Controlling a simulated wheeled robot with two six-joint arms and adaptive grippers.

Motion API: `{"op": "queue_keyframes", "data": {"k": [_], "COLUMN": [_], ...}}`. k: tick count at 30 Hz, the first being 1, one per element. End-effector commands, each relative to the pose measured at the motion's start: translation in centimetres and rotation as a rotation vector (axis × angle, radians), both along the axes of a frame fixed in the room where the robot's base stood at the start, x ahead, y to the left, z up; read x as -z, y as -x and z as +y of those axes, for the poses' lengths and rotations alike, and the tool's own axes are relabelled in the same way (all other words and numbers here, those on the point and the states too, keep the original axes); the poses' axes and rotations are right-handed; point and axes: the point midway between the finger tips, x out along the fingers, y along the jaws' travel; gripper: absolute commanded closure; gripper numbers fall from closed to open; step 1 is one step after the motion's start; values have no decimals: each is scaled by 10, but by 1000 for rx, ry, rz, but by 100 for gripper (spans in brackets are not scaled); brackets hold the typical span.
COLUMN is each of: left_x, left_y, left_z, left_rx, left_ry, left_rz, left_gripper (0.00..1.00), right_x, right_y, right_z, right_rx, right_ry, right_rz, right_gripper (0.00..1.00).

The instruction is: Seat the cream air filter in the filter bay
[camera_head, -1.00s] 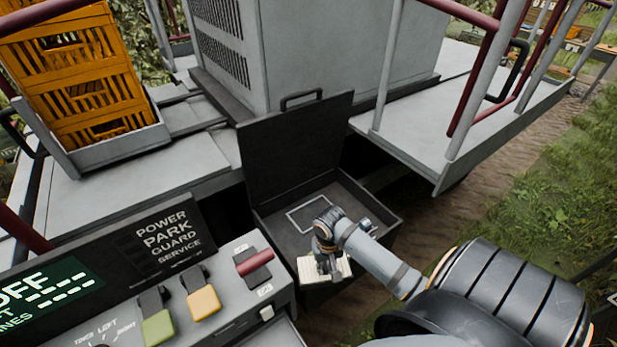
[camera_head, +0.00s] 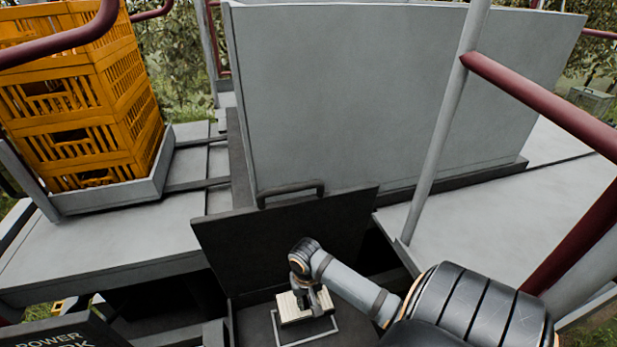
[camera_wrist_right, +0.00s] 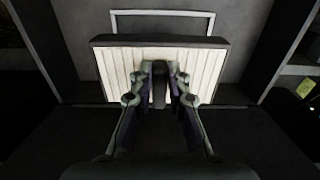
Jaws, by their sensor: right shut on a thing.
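The cream air filter (camera_head: 290,309) is a pleated block with a dark edge. My right gripper (camera_head: 310,303) is shut on it and holds it over the open filter bay (camera_head: 258,323). In the right wrist view the filter (camera_wrist_right: 115,68) spans the middle, with the fingers (camera_wrist_right: 160,85) closed at its centre. A pale rectangular outline (camera_head: 337,329) marks the bay floor; in the wrist view part of this outline (camera_wrist_right: 162,13) shows beyond the filter's far edge. I cannot tell whether the filter touches the floor. My left gripper is not in view.
The bay's dark lid (camera_head: 290,240) stands open behind the filter, with a handle on top. A large grey housing (camera_head: 350,100) rises behind it. Orange crates (camera_head: 85,110) stand at left. A red rail (camera_head: 545,100) and grey post (camera_head: 440,130) stand at right.

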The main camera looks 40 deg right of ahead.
Motion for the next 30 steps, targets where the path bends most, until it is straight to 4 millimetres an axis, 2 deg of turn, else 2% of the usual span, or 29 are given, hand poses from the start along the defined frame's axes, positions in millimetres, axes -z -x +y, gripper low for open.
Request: {"op": "queue_keyframes", "data": {"k": [3, 7, 10, 17, 23, 30], "left_x": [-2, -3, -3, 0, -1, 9], "left_y": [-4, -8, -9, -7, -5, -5], "left_z": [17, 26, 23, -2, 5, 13], "left_rx": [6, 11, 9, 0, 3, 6], "left_ry": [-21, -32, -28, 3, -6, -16], "left_rz": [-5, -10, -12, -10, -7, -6], "left_gripper": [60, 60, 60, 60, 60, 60], "right_x": [6, 16, 24, 43, 60, 81], "right_y": [0, 0, 0, 0, 0, 0], "right_z": [0, 0, 0, 0, 1, 1], "right_rx": [2, 1, 1, 1, 0, 1], "right_ry": [-2, 0, -1, -1, 0, 0], "right_rz": [1, 1, 2, 0, 2, 1], "right_gripper": [100, 100, 100, 100, 100, 100]}}
